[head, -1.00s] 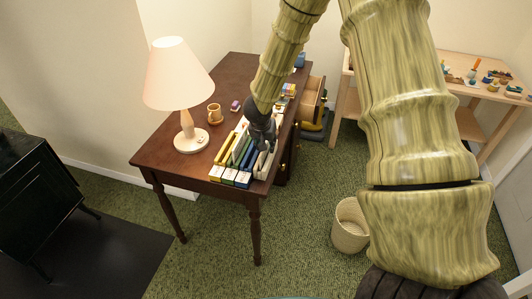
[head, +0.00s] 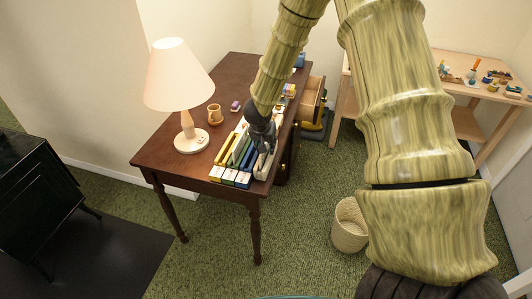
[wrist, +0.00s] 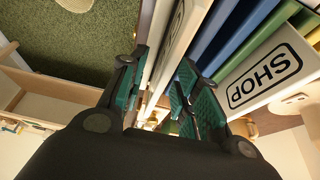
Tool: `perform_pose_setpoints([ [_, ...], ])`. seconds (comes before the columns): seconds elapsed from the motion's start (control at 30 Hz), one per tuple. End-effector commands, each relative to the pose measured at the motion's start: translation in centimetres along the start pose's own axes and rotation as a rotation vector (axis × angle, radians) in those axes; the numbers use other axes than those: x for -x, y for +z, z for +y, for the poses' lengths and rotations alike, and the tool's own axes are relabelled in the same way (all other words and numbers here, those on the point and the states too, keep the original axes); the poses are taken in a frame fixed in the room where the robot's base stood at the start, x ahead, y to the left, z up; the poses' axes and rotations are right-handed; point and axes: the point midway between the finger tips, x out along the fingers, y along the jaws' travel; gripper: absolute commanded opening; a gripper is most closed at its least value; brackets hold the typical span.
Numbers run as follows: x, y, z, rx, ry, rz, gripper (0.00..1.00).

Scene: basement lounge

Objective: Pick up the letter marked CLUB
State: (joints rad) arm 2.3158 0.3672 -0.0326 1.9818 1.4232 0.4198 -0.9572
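In the head view a rack of upright coloured letters or folders (head: 223,153) stands on the desk's front right part, with white label fronts (head: 229,177) facing me. My gripper (head: 265,148) points down at the rack's right side. In the wrist view my gripper's teal finger pads (wrist: 163,88) are apart, with a narrow white upright panel (wrist: 178,42) reaching between them. I cannot tell whether they touch it. A white label reading SHOP (wrist: 264,76) is to the right. No CLUB marking is readable in either view.
The brown desk (head: 165,150) also bears a lamp (head: 180,75) and a mug (head: 214,113). A wicker basket (head: 349,226) stands on the green carpet. A wooden table (head: 480,88) with small objects is at the right.

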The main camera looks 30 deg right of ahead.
Motion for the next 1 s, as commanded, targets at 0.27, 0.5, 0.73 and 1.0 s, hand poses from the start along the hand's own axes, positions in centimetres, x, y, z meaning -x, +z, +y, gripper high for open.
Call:
perform_pose_setpoints([
  [0.27, 0.0, 0.0, 0.0, 0.000, 0.000, 0.000, 0.00],
  [0.5, 0.0, 0.0, 0.0, 0.000, 0.000, 0.000, 0.00],
  [0.73, 0.1, -0.1, -0.1, -0.001, -0.001, 0.002, 0.00],
  [1.0, 4.3, -1.8, -0.1, -0.003, -0.004, 0.002, 0.00],
])
